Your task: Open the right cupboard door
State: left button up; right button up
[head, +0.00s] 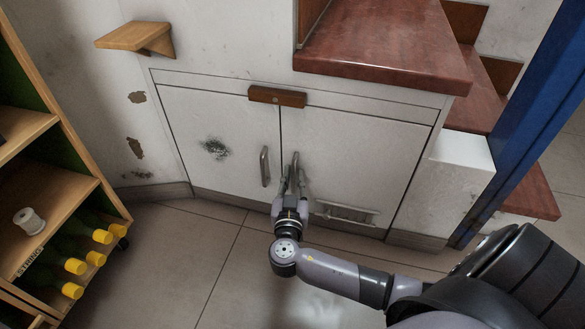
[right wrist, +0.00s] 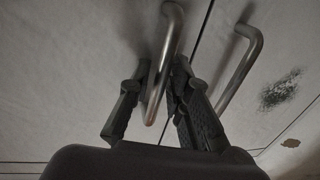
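The right cupboard door (head: 365,150) is a white panel under the stairs, flush in its frame and closed. Its upright metal bar handle (head: 296,158) is near the door's left edge. My right gripper (head: 295,182) is at this handle, with one finger on each side of it. In the right wrist view the handle (right wrist: 172,30) runs between the fingers of the gripper (right wrist: 162,85), which look closed in on it. The contact itself is partly hidden. My left gripper is not in view.
The left cupboard door (head: 215,125) is closed, with its handle (head: 264,166) close beside my gripper. A brown wooden block (head: 277,96) sits above the doors. A wooden shelf with bottles (head: 75,265) stands at left. A blue post (head: 525,120) is at right. Floor before the doors is clear.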

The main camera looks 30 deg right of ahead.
grip_shut()
dwell(0.8)
